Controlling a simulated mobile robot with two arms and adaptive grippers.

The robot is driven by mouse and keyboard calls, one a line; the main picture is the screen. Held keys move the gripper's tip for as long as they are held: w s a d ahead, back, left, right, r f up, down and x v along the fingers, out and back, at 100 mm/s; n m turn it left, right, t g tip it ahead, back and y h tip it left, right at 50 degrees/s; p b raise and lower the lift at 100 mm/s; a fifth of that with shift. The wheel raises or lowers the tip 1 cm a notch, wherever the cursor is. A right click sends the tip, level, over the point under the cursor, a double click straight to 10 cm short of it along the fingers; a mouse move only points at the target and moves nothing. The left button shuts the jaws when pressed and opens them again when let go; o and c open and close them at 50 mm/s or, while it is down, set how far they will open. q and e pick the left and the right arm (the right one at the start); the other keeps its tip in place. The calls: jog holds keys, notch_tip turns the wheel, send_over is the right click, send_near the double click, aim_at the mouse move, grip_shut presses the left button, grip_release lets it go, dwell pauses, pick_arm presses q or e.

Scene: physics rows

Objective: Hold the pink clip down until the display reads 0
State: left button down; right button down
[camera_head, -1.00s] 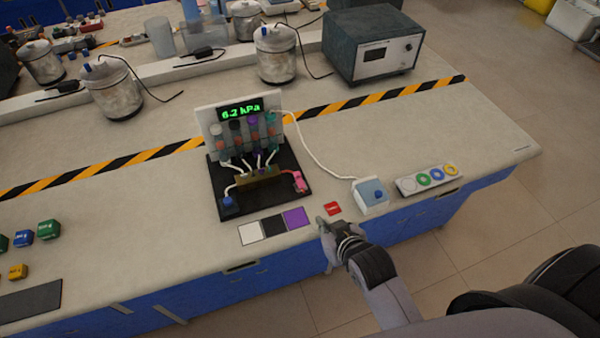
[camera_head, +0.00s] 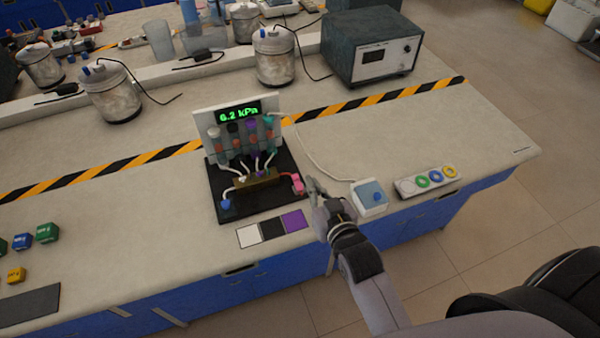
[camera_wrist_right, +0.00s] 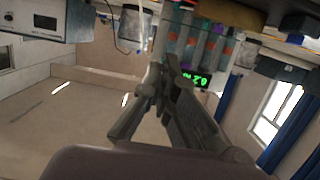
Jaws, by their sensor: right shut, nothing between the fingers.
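The pink clip (camera_head: 297,184) sits at the right front corner of the black base (camera_head: 232,212) of the small apparatus. The green display (camera_head: 239,113) on its white panel reads 6.2 kPa; it also shows, turned over, in the right wrist view (camera_wrist_right: 196,79). My right gripper (camera_head: 313,186) is shut and empty, just to the right of the pink clip. A small gap seems to lie between them, but contact is hard to tell. The clip cannot be made out in the right wrist view, where my right gripper (camera_wrist_right: 165,85) fills the middle. My left gripper is not in view.
A blue-and-white box (camera_head: 369,197) and a strip of coloured rings (camera_head: 428,180) stand right of my gripper. A blue clip (camera_head: 226,204) is at the base's left. White, black and purple squares (camera_head: 272,228) lie in front. A white tube (camera_head: 312,155) runs behind the gripper.

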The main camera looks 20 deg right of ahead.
jog(key=p, duration=0.2)
send_over(300, 183)
jog(key=shift+s+f, duration=0.2)
jog(key=shift+f, duration=0.8)
jog(key=f, duration=0.3)
jog(key=shift+w+f, duration=0.15)
jog(key=shift+w, duration=0.05)
jog(key=shift+f, duration=0.5)
